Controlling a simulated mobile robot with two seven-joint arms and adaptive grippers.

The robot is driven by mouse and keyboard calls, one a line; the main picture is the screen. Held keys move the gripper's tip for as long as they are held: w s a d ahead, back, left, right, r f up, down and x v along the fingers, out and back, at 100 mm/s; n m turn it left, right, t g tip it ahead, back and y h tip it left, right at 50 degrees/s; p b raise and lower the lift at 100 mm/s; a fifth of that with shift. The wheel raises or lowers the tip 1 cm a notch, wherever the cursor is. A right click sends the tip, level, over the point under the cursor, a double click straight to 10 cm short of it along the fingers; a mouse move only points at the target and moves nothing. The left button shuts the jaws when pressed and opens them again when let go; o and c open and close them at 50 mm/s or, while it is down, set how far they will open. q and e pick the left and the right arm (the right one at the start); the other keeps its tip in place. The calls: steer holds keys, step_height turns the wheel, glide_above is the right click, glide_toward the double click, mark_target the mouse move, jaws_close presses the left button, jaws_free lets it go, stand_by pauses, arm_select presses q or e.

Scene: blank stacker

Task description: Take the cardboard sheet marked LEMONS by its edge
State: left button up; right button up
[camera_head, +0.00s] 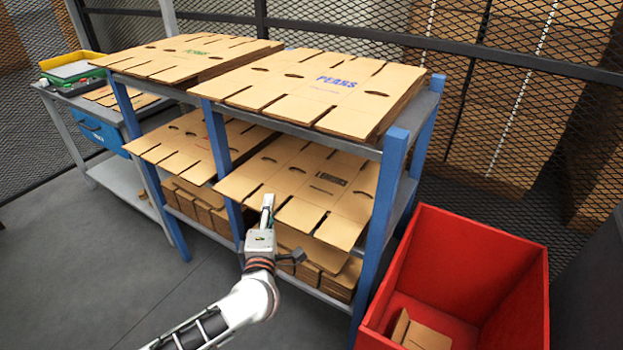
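A brown cardboard sheet (345,202) with flaps and slots lies on top in the right bay of the rack's middle shelf. It bears a dark printed word that seems to begin with L; the rest is too small to read. Its front flaps stick out past the shelf edge. My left gripper (268,210) is at the front left flaps of this sheet, and its light fingertip overlaps them in the picture. I cannot tell whether it touches the sheet or whether the fingers are open or shut. My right gripper is not in view.
Sheets marked PEARS (290,85) and a stack with green print (165,62) lie on the top shelf. Blue rack posts (387,190) flank the bay. A red bin (480,240) stands at the right with cardboard inside. A workbench (60,110) is at the left.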

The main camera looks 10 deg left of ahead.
arm_select(q)
steer(key=shift+w+r, duration=0.1)
steer(key=shift+w, duration=0.55)
jaws_close()
steer(key=shift+r, duration=0.1)
